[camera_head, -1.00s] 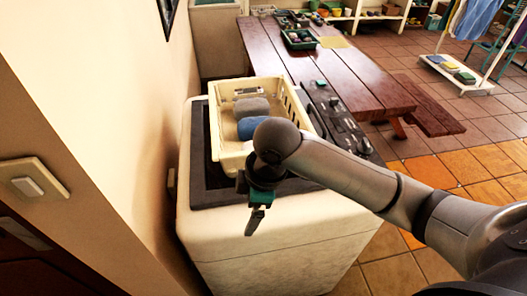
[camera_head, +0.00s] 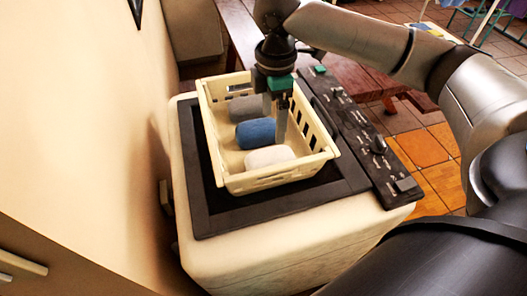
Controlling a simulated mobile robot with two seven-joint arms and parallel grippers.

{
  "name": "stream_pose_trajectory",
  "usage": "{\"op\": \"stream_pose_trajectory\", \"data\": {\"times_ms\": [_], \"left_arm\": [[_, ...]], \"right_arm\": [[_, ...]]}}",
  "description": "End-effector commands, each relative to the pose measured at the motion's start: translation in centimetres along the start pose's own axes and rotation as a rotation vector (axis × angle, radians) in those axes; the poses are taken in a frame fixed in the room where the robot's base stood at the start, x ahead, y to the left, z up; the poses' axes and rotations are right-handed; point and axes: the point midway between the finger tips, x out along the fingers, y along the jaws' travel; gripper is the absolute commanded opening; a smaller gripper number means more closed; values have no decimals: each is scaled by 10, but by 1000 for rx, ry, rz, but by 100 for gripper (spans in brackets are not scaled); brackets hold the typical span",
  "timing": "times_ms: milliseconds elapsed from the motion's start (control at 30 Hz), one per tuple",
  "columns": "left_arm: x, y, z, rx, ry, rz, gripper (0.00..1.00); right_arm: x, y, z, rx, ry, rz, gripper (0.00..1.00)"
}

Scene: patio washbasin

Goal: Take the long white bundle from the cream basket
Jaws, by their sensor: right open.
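The cream basket (camera_head: 256,181) stands on the dark top of a white washing machine. The long white bundle (camera_head: 269,157) lies inside it at the near end. A blue bundle (camera_head: 256,133) lies behind it in the middle, and a grey bundle (camera_head: 243,108) lies farther back. My right gripper (camera_head: 275,121) comes from above and points down over the basket's right half. It is open and empty. Its fingers are near the blue bundle's right end, behind the white bundle. I cannot tell how far down they reach. My left gripper is not in view.
The washing machine (camera_head: 290,238) has a control panel with knobs (camera_head: 362,142) to the right of the basket. A wall (camera_head: 75,130) runs close along the left. A wooden table (camera_head: 240,35) stands behind.

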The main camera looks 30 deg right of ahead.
Motion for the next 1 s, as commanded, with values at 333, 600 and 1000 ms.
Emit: {"op": "stream_pose_trajectory", "data": {"times_ms": [333,600,1000], "left_arm": [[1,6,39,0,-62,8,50],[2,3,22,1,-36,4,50],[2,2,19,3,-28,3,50]], "right_arm": [[72,-1,0,0,-2,-4,95],[94,0,-1,-1,-1,-1,95],[142,1,-5,-2,-1,-1,95]]}}
